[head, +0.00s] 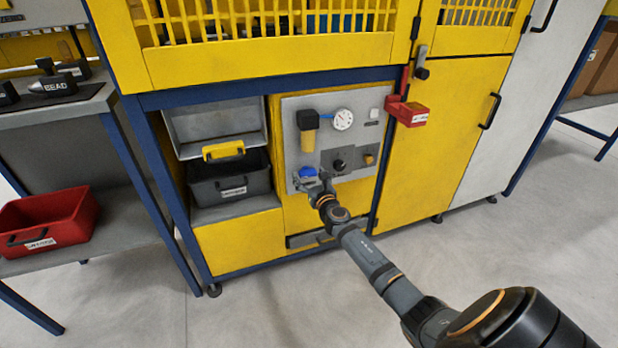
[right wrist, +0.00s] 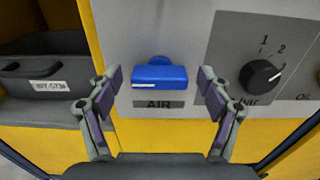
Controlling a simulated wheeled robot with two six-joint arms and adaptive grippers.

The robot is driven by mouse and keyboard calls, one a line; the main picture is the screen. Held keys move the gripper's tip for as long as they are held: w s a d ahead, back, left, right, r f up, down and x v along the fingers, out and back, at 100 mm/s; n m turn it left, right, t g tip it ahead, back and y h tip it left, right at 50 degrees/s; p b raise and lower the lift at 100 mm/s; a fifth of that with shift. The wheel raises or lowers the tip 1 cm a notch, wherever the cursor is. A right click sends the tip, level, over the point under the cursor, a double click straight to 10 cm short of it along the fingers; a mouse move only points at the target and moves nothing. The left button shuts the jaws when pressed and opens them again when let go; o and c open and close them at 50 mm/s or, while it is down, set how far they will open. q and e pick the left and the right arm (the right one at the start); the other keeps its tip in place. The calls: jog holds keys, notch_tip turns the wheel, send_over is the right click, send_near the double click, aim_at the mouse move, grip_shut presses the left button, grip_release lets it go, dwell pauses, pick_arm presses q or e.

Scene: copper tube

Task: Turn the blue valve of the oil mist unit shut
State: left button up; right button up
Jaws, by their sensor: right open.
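The blue valve (head: 308,172) sits low on the left of the grey panel (head: 344,104) of the oil mist unit. In the right wrist view the valve (right wrist: 159,77) is a blue handle lying crosswise, with an "AIR" label below it. My right gripper (head: 314,184) is at the panel's lower left, just below the valve. In the right wrist view the gripper (right wrist: 160,82) is open, with one finger on each side of the handle and a gap on both sides. My left gripper is not in view.
A black knob (right wrist: 261,77) with a numbered scale sits right of the valve. A gauge (head: 343,119) and a yellow-bowled filter (head: 308,131) are above. A red box (head: 408,112) juts out at upper right.

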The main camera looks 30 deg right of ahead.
jog(key=shift+w, duration=0.2)
jog(key=c, duration=1.2)
jog(key=shift+o, duration=0.2)
